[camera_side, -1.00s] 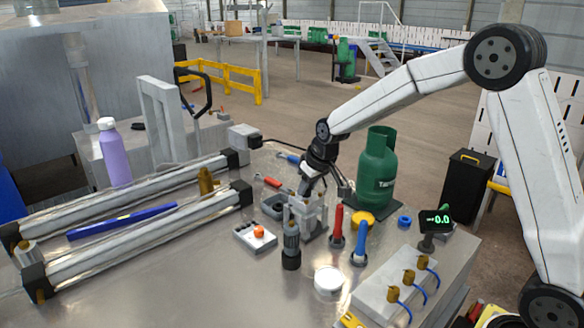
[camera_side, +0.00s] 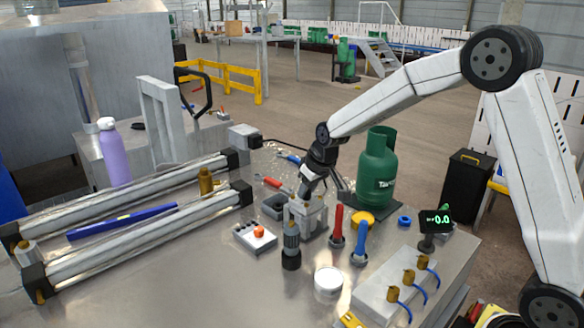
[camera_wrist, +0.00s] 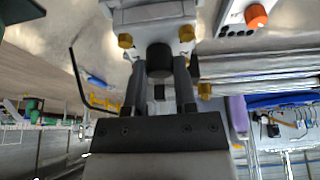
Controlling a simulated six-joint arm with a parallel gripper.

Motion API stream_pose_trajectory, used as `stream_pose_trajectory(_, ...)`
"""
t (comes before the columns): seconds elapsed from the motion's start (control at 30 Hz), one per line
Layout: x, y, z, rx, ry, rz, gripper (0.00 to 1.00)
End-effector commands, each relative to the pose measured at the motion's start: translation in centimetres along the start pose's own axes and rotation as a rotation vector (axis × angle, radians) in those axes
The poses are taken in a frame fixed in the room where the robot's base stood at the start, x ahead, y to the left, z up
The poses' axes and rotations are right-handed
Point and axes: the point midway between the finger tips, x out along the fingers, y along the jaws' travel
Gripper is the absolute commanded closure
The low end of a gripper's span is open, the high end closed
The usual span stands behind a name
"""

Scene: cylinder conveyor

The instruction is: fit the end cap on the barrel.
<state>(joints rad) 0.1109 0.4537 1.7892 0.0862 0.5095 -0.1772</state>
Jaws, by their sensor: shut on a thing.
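My gripper (camera_wrist: 158,62) reaches down to the middle of the bench, and it also shows in the side view (camera_side: 303,196). Its fingers are shut on the end cap (camera_wrist: 155,15), which I take to be the pale metal block with brass fittings. The cap also shows in the side view (camera_side: 313,217). A black round piece shows between the fingers in the wrist view. An upright grey cylinder with a black foot (camera_side: 291,244), perhaps the barrel, stands just in front of the block. Whether the two touch is unclear.
A control box with an orange knob (camera_side: 259,232) lies left of the gripper. Red (camera_side: 338,222) and blue (camera_side: 361,238) upright handles, a white round tub (camera_side: 328,281) and a green gas bottle (camera_side: 377,172) stand to the right. Bare bench lies front left.

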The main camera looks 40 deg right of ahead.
Motion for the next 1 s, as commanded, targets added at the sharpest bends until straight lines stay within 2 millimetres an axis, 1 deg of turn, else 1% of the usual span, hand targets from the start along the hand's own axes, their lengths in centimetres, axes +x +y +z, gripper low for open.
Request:
stream_pose_trajectory(0.47,-0.01,0.01,-0.05,0.000,0.002,0.000,1.00)
stream_pose_trajectory(1.0,0.52,0.00,0.17,0.000,0.002,0.000,1.00)
